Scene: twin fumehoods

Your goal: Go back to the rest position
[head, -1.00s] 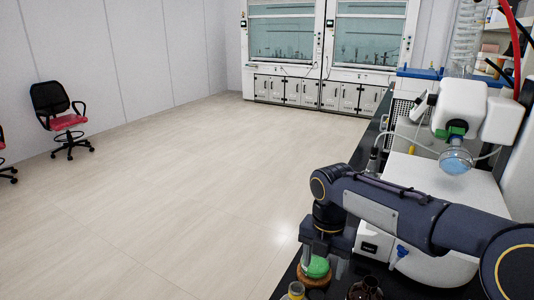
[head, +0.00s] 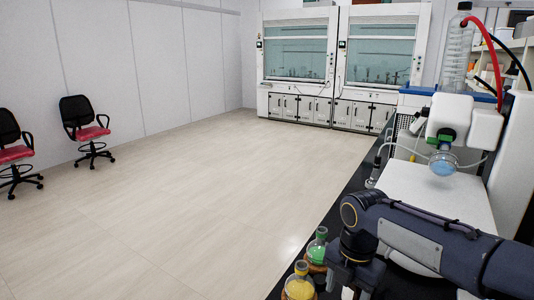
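The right arm (head: 435,238) comes in from the right edge and reaches across the black bench. My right gripper (head: 352,287) points down near the bottom edge, with its fingers apart; its tips are at or beyond the frame's edge. A flask with green liquid (head: 317,250) stands upright on a brown ring just left of the gripper, apart from it. A flask with yellow liquid (head: 299,287) stands nearer, also left of the gripper. My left gripper is not in view.
A rotary evaporator (head: 462,120) with a blue-filled flask (head: 443,162) stands behind my arm, close to a white bench unit (head: 440,195). Two fumehoods (head: 340,65) stand at the back. Two red chairs (head: 88,132) are at the left. The floor (head: 180,210) is clear.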

